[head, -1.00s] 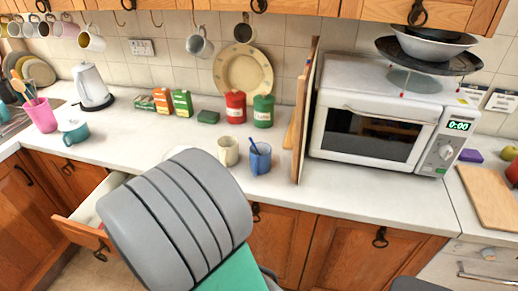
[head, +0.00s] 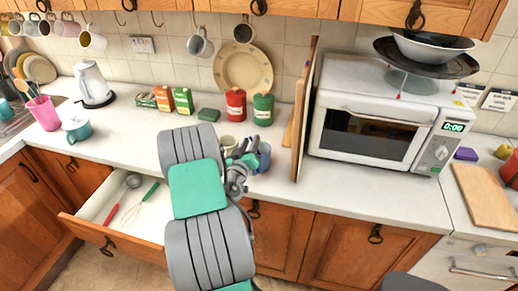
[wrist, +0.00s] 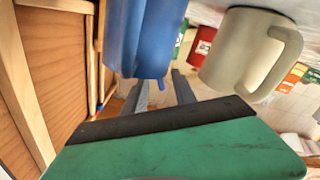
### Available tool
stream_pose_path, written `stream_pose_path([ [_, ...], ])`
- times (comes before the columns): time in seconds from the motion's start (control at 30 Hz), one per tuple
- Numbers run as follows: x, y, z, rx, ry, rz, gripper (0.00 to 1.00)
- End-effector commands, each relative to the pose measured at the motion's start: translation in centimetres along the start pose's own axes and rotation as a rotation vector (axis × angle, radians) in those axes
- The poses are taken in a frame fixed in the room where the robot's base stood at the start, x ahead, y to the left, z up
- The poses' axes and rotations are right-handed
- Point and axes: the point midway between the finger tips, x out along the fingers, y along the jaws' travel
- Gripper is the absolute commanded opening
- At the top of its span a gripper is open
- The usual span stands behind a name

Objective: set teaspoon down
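The blue mug (head: 265,157) stands on the counter, partly hidden behind my gripper (head: 248,160) in the head view. In the wrist view the blue mug (wrist: 150,38) is large and close, just beyond my fingers (wrist: 163,92). The fingers stand apart with a gap between them, and I see nothing held in it. The cream mug (wrist: 248,52) is beside the blue one; in the head view it (head: 228,142) is partly covered by my arm. I cannot make out a teaspoon in either current view.
An open drawer (head: 147,218) below the counter holds a ladle (head: 131,182) and a whisk (head: 140,204). A wooden board (head: 305,115) and the microwave (head: 375,125) stand to the right of the mugs. Red (head: 235,104) and green (head: 263,109) canisters are behind.

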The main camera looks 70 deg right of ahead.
Motion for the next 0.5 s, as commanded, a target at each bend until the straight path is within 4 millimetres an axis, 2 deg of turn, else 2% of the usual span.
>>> stream_pose_path([
  [0.2,0.18,-0.07,0.08,-0.001,0.0,-0.001,0.33],
  [0.5,0.16,-0.08,0.05,-0.001,0.0,-0.001,0.09],
])
